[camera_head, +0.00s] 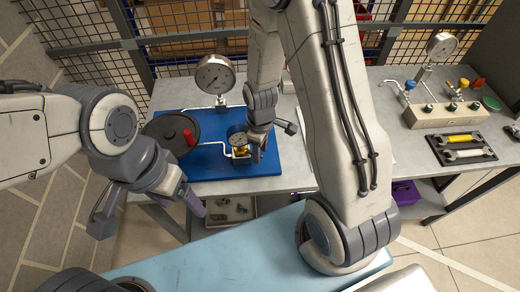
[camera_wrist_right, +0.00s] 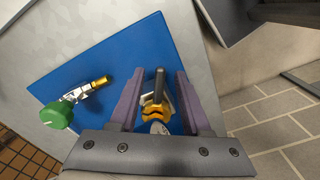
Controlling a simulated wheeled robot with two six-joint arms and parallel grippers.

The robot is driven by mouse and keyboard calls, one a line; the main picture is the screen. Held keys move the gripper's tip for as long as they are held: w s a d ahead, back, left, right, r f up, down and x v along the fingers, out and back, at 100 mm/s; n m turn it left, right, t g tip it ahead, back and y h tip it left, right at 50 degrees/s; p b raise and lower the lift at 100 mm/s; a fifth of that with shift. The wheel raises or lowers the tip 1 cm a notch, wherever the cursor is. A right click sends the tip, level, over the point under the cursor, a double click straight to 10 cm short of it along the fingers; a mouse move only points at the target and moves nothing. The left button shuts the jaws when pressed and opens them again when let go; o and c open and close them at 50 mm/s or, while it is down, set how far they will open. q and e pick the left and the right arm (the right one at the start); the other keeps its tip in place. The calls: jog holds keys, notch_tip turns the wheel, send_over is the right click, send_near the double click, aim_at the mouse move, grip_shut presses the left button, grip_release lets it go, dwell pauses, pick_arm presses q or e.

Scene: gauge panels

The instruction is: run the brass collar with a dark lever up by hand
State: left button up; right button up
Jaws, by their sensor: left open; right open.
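The brass collar (camera_wrist_right: 155,113) with its dark lever (camera_wrist_right: 159,82) sits between the fingers of my right gripper (camera_wrist_right: 160,98) in the right wrist view. The fingers are open on either side, with gaps that look clear of the lever. In the head view, my right gripper (camera_head: 272,141) is at the right of the small gauge (camera_head: 238,139); the yellow brass part (camera_head: 240,153) shows below that gauge, and the lever is hidden or too small to make out. My left gripper (camera_head: 150,214) is open and empty, in front of the table's front edge.
A green-knobbed valve (camera_wrist_right: 57,114) is nearby. At the right stand a valve manifold (camera_head: 445,114) and a wrench tray (camera_head: 435,147).

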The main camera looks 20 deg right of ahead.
grip_shut()
dwell(1.4)
